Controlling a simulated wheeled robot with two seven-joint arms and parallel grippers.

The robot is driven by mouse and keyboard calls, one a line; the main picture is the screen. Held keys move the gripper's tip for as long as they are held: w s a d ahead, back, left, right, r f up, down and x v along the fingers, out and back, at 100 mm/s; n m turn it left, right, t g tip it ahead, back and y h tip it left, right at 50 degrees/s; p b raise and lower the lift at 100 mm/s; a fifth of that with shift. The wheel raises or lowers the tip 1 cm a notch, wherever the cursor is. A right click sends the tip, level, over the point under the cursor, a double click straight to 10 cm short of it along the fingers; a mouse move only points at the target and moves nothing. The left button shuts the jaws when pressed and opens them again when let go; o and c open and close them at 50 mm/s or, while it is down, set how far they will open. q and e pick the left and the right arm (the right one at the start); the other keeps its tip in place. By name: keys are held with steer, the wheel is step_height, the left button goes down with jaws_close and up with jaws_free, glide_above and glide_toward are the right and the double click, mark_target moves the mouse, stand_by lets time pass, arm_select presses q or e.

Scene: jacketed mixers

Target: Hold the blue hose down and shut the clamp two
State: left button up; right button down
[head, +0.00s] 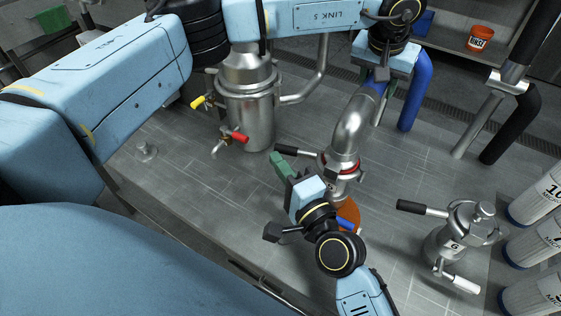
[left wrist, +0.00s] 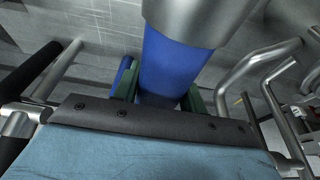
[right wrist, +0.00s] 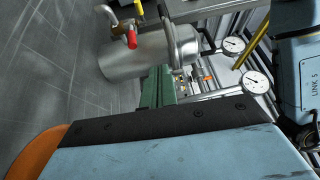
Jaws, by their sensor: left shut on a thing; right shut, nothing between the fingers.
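The blue hose (head: 414,92) hangs at the upper right of the head view, beside a curved steel elbow (head: 352,125). My left gripper (head: 385,75) is shut on the hose, which shows between its green fingers in the left wrist view (left wrist: 172,65), just below a steel collar (left wrist: 200,18). A clamp (head: 340,163) with a red ring and a black-gripped lever (head: 296,151) sits at the elbow's lower end; I cannot read a number on it. My right gripper (head: 279,164) is shut and empty, its green fingertips just left of and below the lever. They also show in the right wrist view (right wrist: 156,88).
A steel vessel (head: 248,100) with yellow and red valve handles stands behind. A smaller pot (head: 450,243) with a black-gripped lever (head: 422,208) stands to the right, near white canisters (head: 540,195). An orange object (head: 351,211) lies partly hidden under my right wrist.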

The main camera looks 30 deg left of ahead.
steer(key=s+d, duration=0.2)
steer(key=s, duration=0.7)
steer(key=shift+s+d+f, duration=0.15)
steer(key=shift+d+f, duration=0.15)
steer(key=shift+f, duration=0.1)
arm_select(q)
steer(key=o, duration=1)
steer(key=shift+c, duration=0.2)
steer(key=shift+r+p, duration=2.35)
steer(key=shift+r, duration=1.15)
arm_select(e)
steer(key=shift+r, duration=2.35)
